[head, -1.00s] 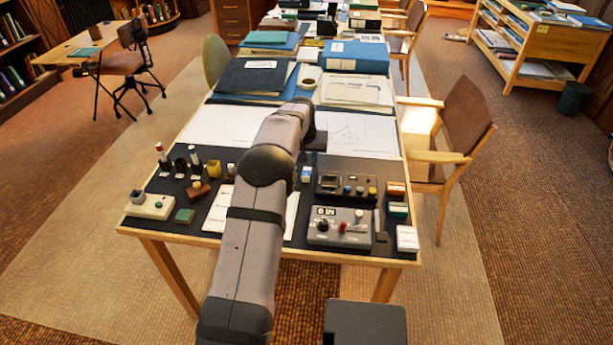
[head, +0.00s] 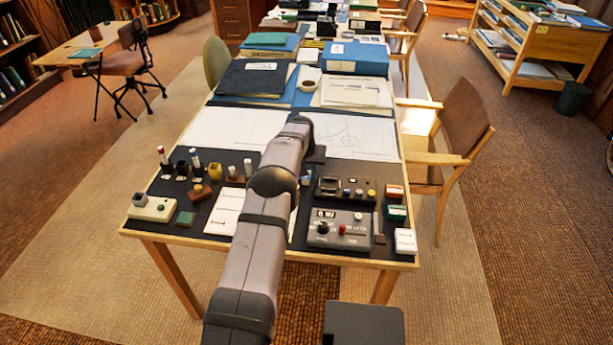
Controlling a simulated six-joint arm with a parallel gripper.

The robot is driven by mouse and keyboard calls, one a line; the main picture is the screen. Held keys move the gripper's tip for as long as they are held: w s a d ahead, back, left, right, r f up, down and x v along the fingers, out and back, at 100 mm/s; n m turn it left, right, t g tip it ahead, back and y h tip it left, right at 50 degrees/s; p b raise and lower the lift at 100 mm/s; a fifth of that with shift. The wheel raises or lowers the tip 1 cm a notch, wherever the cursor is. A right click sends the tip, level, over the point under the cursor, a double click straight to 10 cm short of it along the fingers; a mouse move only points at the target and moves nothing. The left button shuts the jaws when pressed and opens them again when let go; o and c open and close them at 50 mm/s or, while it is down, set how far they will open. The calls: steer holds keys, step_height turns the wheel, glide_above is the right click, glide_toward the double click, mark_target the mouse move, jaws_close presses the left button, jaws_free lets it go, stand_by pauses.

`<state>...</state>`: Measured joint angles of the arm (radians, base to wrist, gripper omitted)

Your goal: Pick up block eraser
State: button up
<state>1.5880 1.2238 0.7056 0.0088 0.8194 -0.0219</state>
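I cannot tell for certain which piece is the block eraser. Small candidates on the black mat (head: 285,238) are a white block with a blue band (head: 306,175) just right of my arm, a white block (head: 405,240) at the front right corner, and a green block (head: 186,218) at the front left. My arm reaches forward over the middle of the table. My gripper (head: 316,154) shows only as a dark shape at the arm's far end, above the back edge of the mat. Its fingers are hidden or too small to make out.
Two grey control boxes (head: 339,228) with knobs stand right of my arm. Red and green-topped boxes (head: 397,212) line the right edge. Small bottles and pots (head: 214,171) stand at left, beside a pale device (head: 152,208). Drawing sheets (head: 352,136) and binders lie behind.

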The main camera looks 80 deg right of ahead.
steer(key=shift+d+f, duration=0.2)
steer(key=shift+f, duration=0.35)
jaws_close()
step_height(320, 180, up, 10)
steer(key=b, duration=0.1)
stand_by(0.4)
